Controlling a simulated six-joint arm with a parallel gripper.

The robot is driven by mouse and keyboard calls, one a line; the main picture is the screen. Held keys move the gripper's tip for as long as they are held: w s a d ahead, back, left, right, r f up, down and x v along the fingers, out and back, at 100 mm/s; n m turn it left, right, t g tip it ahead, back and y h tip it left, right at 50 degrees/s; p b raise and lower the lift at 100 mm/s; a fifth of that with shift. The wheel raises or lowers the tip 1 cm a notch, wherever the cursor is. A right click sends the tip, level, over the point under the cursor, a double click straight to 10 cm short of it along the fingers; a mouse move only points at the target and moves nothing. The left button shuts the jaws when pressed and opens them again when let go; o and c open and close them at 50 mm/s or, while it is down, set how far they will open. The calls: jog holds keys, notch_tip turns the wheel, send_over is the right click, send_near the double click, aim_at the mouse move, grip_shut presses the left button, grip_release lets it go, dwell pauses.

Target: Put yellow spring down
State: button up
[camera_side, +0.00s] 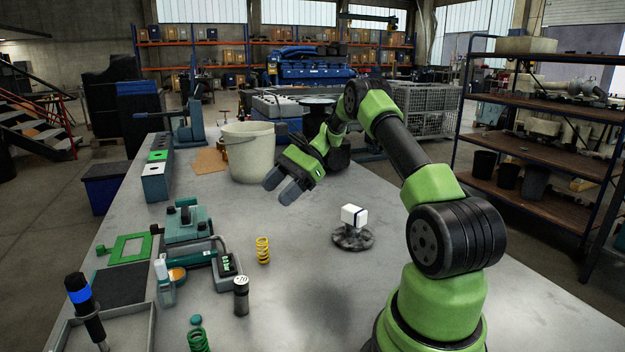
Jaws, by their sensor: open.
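The yellow spring (263,250) stands upright on the grey table (330,290), to the right of the small teal-and-grey device. My gripper (281,189) is open and empty. It is up and to the right of the yellow spring in the picture, apart from it, with its dark fingers pointing down to the left. Nothing hides the spring.
A green spring (198,340) is at the front edge. A white block (353,215) sits on a dark round base (352,238). A large bucket (249,152) stands behind my gripper. The table's middle is clear.

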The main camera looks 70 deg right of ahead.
jog(key=s+a+r+n+g+h, duration=0.2)
jog(key=s+a+r+n+h, duration=0.2)
jog(key=a+r+n, duration=0.85)
jog(key=s+a+r+n+t+h, duration=0.2)
jog(key=s+a+n, duration=0.3)
jog(key=s+a, duration=0.7)
jog(key=shift+s+r+n+t+h, duration=0.2)
jog(key=shift+s+n+t+h, duration=0.3)
jog(key=shift+s, duration=0.7)
